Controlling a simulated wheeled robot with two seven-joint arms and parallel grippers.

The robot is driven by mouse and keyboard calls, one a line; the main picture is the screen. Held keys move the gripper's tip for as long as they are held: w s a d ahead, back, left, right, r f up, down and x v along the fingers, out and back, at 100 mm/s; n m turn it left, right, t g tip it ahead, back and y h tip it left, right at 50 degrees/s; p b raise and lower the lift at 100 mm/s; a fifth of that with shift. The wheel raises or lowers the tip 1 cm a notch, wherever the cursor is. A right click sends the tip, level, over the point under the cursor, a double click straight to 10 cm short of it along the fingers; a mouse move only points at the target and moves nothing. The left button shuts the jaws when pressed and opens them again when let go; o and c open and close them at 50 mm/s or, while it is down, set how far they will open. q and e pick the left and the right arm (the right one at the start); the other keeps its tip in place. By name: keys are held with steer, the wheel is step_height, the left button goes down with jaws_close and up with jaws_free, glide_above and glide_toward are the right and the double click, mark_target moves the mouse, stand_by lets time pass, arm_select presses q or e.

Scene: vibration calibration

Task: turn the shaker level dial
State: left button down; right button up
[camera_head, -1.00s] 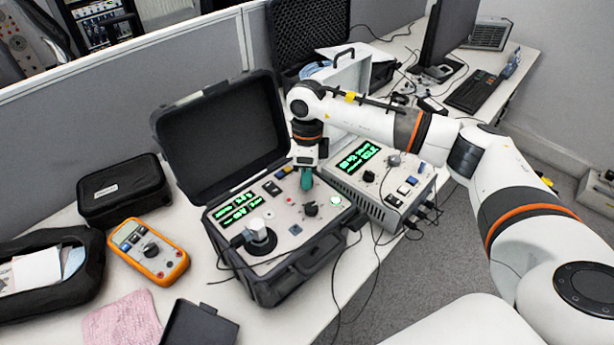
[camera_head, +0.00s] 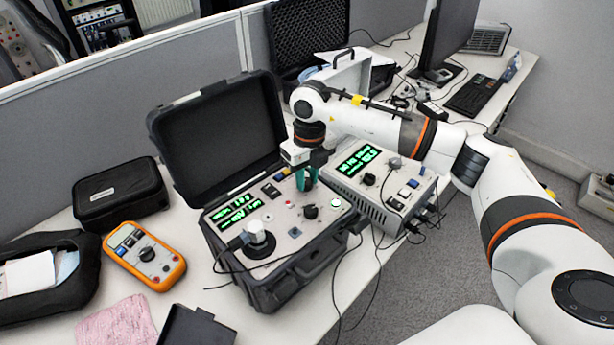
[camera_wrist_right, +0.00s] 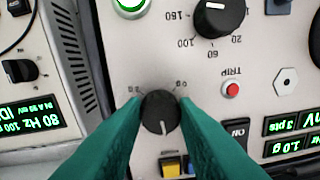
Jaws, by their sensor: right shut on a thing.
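The shaker level dial is a small black knob (camera_wrist_right: 160,113) with a pale pointer line, on the light panel of the open black case. In the right wrist view the dial sits between the two green fingertips of my right gripper (camera_wrist_right: 161,117), which is shut on it. The pointer line is toward the bottom of that picture, and scale marks show beside the dial. In the head view my right gripper (camera_head: 307,179) reaches down to the back right of the panel (camera_head: 283,217), and its fingers hide the dial. My left gripper is not in view.
A larger black knob (camera_wrist_right: 218,16), a red TRIP button (camera_wrist_right: 232,88) and green displays (camera_head: 237,211) are on the panel. The case's raised lid (camera_head: 222,135) stands behind. A grey instrument (camera_head: 392,190) is close on the right. An orange multimeter (camera_head: 144,254) lies left.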

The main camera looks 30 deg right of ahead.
mark_target(309, 180)
steer(key=shift+r+m, duration=0.1)
steer(key=shift+m, duration=0.4)
steer(key=o, duration=1)
steer(key=r, duration=0.4)
steer(key=r+b, duration=0.1)
steer(key=r, duration=0.3)
steer(key=r+b, duration=0.1)
steer(key=r, duration=0.3)
steer(key=shift+d, duration=0.3)
steer(key=shift+f, duration=0.1)
